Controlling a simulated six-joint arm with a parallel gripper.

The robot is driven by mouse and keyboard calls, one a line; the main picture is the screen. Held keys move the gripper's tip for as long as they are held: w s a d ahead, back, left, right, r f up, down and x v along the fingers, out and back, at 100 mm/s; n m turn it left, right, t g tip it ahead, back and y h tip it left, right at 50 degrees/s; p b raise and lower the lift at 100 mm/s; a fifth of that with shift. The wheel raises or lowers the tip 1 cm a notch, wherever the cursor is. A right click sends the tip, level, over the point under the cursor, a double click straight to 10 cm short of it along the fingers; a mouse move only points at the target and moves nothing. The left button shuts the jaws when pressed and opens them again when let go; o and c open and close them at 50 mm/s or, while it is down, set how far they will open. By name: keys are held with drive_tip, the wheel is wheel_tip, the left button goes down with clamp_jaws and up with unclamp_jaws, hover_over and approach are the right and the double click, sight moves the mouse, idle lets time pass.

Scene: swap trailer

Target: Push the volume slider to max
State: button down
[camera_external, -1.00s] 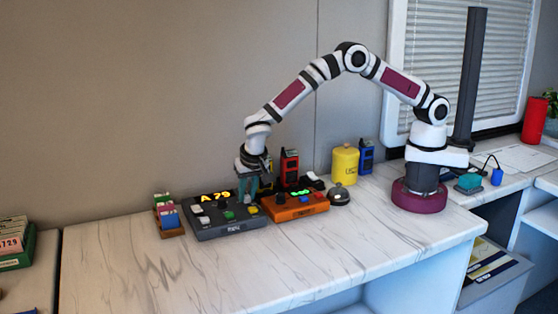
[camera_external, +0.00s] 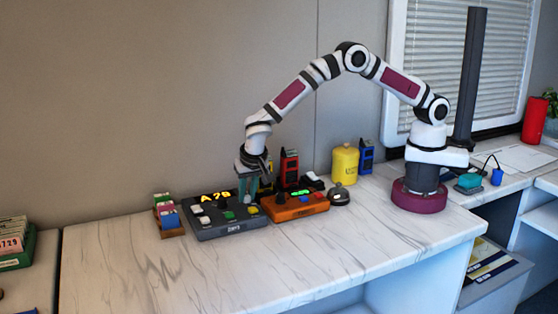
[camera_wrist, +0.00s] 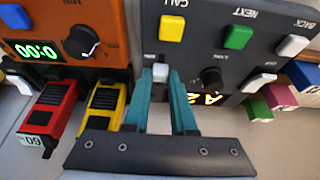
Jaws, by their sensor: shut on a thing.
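The dark grey console (camera_external: 226,232) sits on the counter, with a lit yellow display (camera_external: 215,197) and coloured buttons. My gripper (camera_external: 249,192) is at the console's back right corner. In the wrist view, its teal fingers (camera_wrist: 168,84) close around a small white slider cap (camera_wrist: 160,72) on the console, beside a black knob (camera_wrist: 212,78). The fingers hide part of the slider's track and its label. A yellow CALL button (camera_wrist: 172,28) and a green NEXT button (camera_wrist: 237,37) are near the fingers.
An orange timer box (camera_external: 296,206) stands close on the right, with a silver bell (camera_external: 339,196) beyond. Red (camera_wrist: 45,118) and yellow (camera_wrist: 104,105) handheld devices are near the fingers. A wooden rack (camera_external: 171,232) stands left. The counter's front is clear.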

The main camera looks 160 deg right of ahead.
drive_tip(key=shift+s+d, duration=1.1)
drive_tip(key=shift+d, duration=0.05)
drive_tip(key=c, duration=0.7)
unclamp_jaws()
drive_tip(key=v, duration=1.6)
